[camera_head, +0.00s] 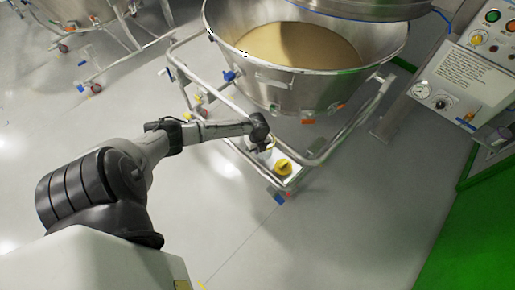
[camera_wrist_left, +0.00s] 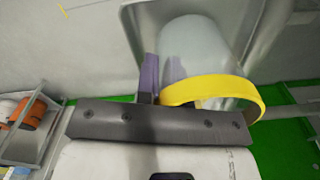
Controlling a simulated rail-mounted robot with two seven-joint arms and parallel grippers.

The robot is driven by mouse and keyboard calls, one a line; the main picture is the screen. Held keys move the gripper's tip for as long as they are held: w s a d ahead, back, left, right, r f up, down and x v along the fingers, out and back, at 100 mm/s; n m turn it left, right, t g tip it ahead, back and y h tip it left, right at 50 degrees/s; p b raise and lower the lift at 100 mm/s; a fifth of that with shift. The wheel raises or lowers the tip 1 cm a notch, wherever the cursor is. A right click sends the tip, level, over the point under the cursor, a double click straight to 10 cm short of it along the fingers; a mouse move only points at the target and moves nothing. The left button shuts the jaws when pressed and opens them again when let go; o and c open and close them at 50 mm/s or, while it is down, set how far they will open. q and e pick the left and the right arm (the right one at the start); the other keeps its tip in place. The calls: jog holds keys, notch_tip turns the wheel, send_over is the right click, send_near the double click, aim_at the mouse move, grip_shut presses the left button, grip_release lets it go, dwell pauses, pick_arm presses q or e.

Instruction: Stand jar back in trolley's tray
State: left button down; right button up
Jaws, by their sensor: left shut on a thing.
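The jar has a yellow lid (camera_head: 283,167) and shows at the corner of the trolley in the head view. In the left wrist view its pale, cloudy body (camera_wrist_left: 195,50) and yellow rim are large and close. My left gripper (camera_head: 269,147) reaches the jar from the upper left and is shut on it. Its purple fingers (camera_wrist_left: 160,75) lie against the jar's side, partly hidden. The grey tray (camera_wrist_left: 134,20) shows behind the jar. I cannot tell whether the jar's base touches the tray. My right gripper is in neither view.
A large steel bowl of tan powder (camera_head: 300,48) stands in the tubular trolley frame (camera_head: 345,130), just beyond my left gripper. A control panel (camera_head: 465,80) stands at the right, near a green floor area (camera_head: 455,220). The grey floor in front is clear.

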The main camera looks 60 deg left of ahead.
pick_arm(q)
jog(key=shift+f, duration=0.1)
jog(key=shift+f, duration=0.15)
jog(key=c, duration=1.2)
grip_release()
jog(key=shift+c, duration=0.2)
